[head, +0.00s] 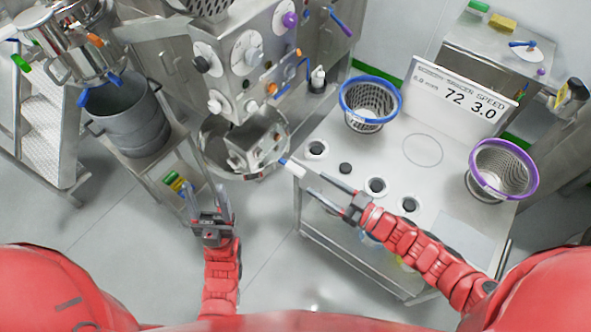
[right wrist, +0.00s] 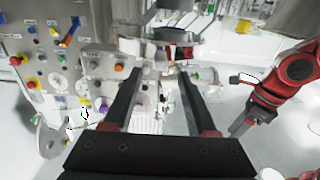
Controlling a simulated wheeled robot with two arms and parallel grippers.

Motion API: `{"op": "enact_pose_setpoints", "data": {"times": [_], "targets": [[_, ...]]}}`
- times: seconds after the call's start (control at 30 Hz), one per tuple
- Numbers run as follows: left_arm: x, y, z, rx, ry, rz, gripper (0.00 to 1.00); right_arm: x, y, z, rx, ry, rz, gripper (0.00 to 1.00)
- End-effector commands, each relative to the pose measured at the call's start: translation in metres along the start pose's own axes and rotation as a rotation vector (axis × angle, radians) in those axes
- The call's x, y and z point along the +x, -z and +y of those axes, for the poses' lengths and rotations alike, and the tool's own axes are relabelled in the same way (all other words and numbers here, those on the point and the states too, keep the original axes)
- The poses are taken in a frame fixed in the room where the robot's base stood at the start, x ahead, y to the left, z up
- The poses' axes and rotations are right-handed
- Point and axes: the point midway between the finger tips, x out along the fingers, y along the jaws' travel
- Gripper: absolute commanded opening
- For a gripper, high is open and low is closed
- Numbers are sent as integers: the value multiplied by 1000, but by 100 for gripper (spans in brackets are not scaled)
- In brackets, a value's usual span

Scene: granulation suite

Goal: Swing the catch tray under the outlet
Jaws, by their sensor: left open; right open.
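A round, shallow metal pan (head: 214,152), which looks like the catch tray, sits low at the front of the steel machine (head: 235,88). A boxy metal part (head: 252,146) shows over the pan; whether this is the outlet I cannot tell. A white handle with a blue end (head: 293,168) shows at the pan's right. My right gripper (head: 315,184) is open beside the handle; contact is unclear. In the right wrist view its fingers (right wrist: 162,76) are apart, pointing toward the machine. My left gripper (head: 208,190) is open and empty, below and left of the pan.
A steel table at the right bears a blue-rimmed basket (head: 368,97), a purple-rimmed basket (head: 503,168) and a display panel (head: 462,95). A grey pot (head: 127,120) stands on a cart at the left. Floor (head: 268,225) is clear between cart and table.

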Motion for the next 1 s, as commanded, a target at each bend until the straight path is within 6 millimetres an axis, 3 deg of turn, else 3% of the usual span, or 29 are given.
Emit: {"op": "enact_pose_setpoints", "data": {"times": [0.2,0.4,0.83,1.0], "targets": [[12,2,-1,0,0,0,57,52,5,-2,0,5,6,57],[19,3,-1,0,0,0,57,80,4,0,-2,2,6,57],[20,3,-1,0,0,0,57,90,1,-1,0,1,3,57],[20,3,-1,0,0,0,57,90,1,-1,-1,1,3,27]]}}
